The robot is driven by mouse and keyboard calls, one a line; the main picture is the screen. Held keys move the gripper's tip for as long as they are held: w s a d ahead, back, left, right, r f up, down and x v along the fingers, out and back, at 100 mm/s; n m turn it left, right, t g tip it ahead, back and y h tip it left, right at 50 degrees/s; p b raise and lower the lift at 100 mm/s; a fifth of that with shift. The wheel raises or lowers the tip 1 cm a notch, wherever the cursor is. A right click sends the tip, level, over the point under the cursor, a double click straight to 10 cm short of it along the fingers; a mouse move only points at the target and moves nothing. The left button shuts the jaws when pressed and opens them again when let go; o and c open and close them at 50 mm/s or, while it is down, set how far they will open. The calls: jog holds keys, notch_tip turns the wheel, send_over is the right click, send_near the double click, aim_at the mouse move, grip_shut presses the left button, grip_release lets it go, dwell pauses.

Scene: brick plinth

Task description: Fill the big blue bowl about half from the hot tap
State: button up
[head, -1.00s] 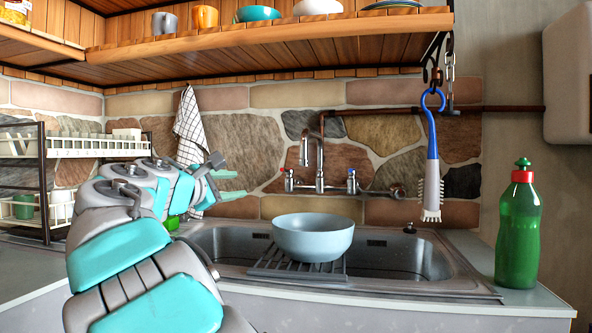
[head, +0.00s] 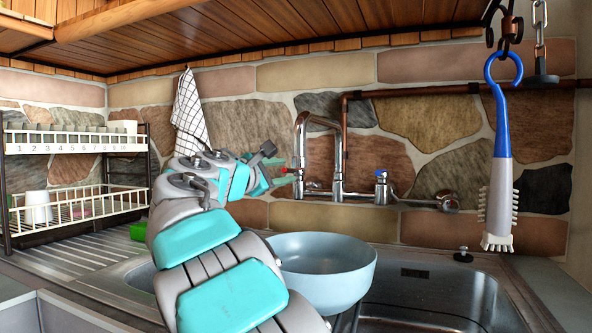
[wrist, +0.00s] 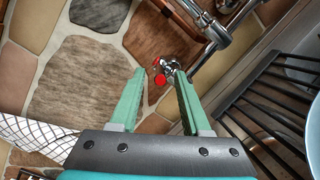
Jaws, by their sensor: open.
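The big blue bowl (head: 325,268) stands upright on a dark slatted rack (wrist: 268,100) over the sink; my arm hides its left side. No water shows in its visible part. The chrome tap (head: 338,150) rises from the wall behind, with no stream visible. Its left, hot handle has red marks (wrist: 160,79), its right handle a blue one (head: 381,173). My gripper (head: 284,175) is at the red handle. In the wrist view my gripper (wrist: 155,75) is open, the red handle showing between and just beyond its green fingertips. I cannot tell whether they touch.
A dish brush (head: 499,170) hangs at the right from a hook. A checked towel (head: 190,115) hangs on the stone wall at the left. A dish rack (head: 75,180) stands at the far left. A wooden shelf (head: 260,40) runs overhead.

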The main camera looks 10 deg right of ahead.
aim_at(296, 170)
jog(key=x, duration=0.5)
grip_shut()
dwell(0.3)
dwell(1.0)
